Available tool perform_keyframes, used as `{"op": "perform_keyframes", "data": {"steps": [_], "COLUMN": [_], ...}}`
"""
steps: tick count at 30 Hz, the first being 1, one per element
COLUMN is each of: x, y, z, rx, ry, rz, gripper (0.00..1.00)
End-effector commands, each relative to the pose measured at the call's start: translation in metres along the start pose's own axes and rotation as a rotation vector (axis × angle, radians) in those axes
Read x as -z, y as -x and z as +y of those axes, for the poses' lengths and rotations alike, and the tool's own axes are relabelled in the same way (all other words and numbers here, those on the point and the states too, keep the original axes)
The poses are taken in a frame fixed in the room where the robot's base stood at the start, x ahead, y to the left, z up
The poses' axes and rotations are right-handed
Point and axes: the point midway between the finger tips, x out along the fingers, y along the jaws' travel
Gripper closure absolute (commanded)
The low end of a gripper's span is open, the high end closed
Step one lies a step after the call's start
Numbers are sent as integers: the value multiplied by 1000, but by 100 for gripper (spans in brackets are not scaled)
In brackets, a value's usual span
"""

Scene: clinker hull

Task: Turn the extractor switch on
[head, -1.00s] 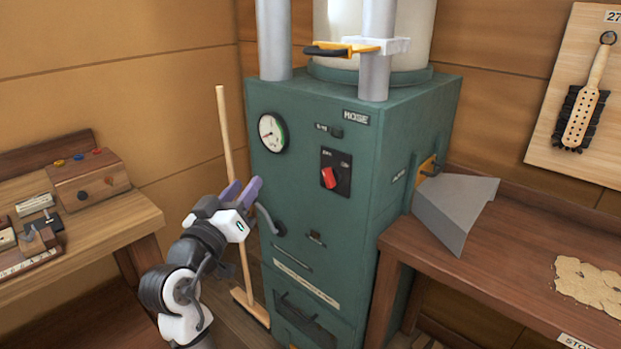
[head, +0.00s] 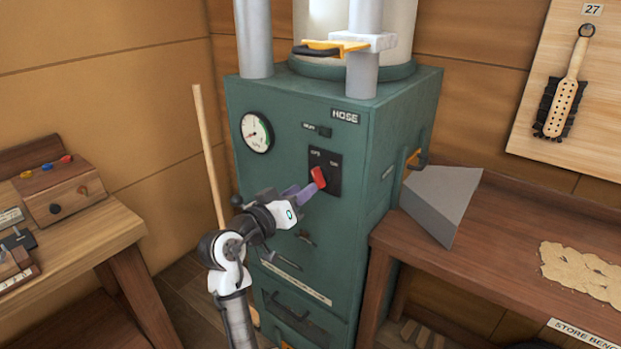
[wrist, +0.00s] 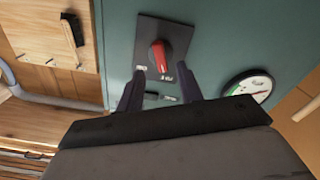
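The extractor switch is a red rotary knob (head: 318,177) on a black plate (head: 333,166) on the front of the green cabinet (head: 290,200). The knob tilts, with its upper end to the left. In the wrist view the red knob (wrist: 160,56) lies just beyond and between the two dark fingers. My gripper (head: 304,194) is in front of the plate, close to the knob's lower left. In the wrist view my gripper (wrist: 158,88) has its fingers spread with nothing between them. Contact with the knob cannot be made out.
A dial gauge (head: 255,132) sits left of the switch and a small dark fitting (head: 325,131) above it. A broom handle (head: 209,155) leans left of the cabinet. A bench (head: 70,250) stands at left, a store bench (head: 480,265) with a grey hood (head: 440,202) at right.

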Motion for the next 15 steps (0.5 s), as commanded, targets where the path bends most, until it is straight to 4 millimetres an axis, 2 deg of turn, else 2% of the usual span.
{"op": "perform_keyframes", "data": {"steps": [1,6,15], "x": [2,2,0], "y": [-10,-34,-45], "z": [2,1,0], "rx": [-2,0,1], "ry": [2,0,-1], "rz": [-2,-1,1], "gripper": [64,64,64]}}
